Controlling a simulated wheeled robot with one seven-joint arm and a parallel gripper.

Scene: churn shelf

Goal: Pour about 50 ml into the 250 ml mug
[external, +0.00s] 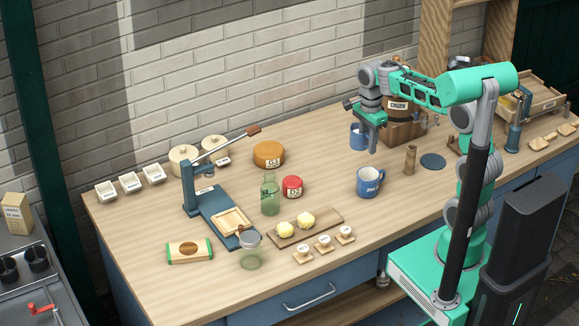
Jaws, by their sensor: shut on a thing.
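A blue mug (367,184) with white lettering stands upright on the wooden bench, right of centre; the lettering is too small to read surely, and its inside is hard to see. My gripper (371,148) is above and behind this mug, in front of the churn. It is shut on a smaller blue cup (357,137), which looks upright or nearly so. The fingers hide part of this cup, and I cannot tell what is in it. The brown churn (397,107), with a white label, sits on a wooden stand (405,133) behind my gripper.
Left are a green bottle (270,196), a red tin (292,187), a board (320,226) with yellow lumps, and a blue press (208,205).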

